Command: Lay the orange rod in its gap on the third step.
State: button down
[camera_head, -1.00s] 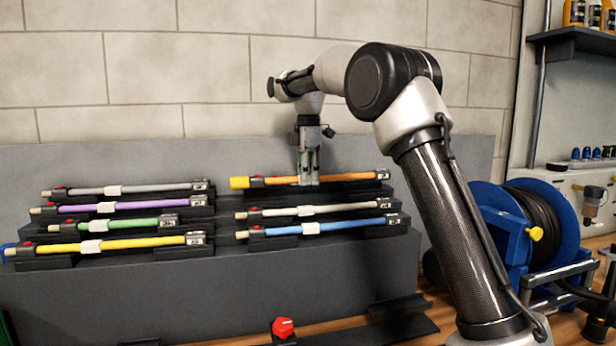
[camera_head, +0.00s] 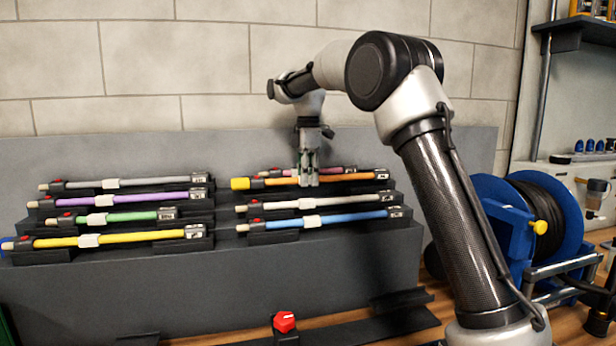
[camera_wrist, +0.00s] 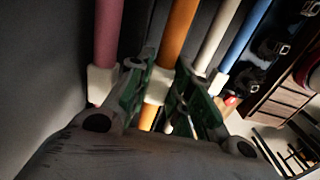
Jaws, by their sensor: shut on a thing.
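In the wrist view the orange rod (camera_wrist: 176,35) runs between the green-sided fingers (camera_wrist: 157,88). The rod lies level on the right half of the stepped rack (camera_head: 340,265), just in front of a pink rod (camera_head: 338,169) and behind a white rod (camera_head: 350,204). I cannot tell whether it touches its supports.
A blue rod (camera_head: 350,217) lies at the front right. On the left half lie grey (camera_head: 150,183), purple (camera_head: 140,199), green (camera_head: 135,215) and yellow (camera_head: 140,237) rods. A red knob (camera_head: 284,322) is low in front. A blue hose reel (camera_head: 535,225) stands at the right.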

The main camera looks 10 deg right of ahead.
jog(key=shift+f, duration=0.1)
dwell(0.6)
jog(key=shift+f, duration=0.9)
jog(key=c, duration=1.2)
grip_release()
jog(key=shift+r, duration=0.1)
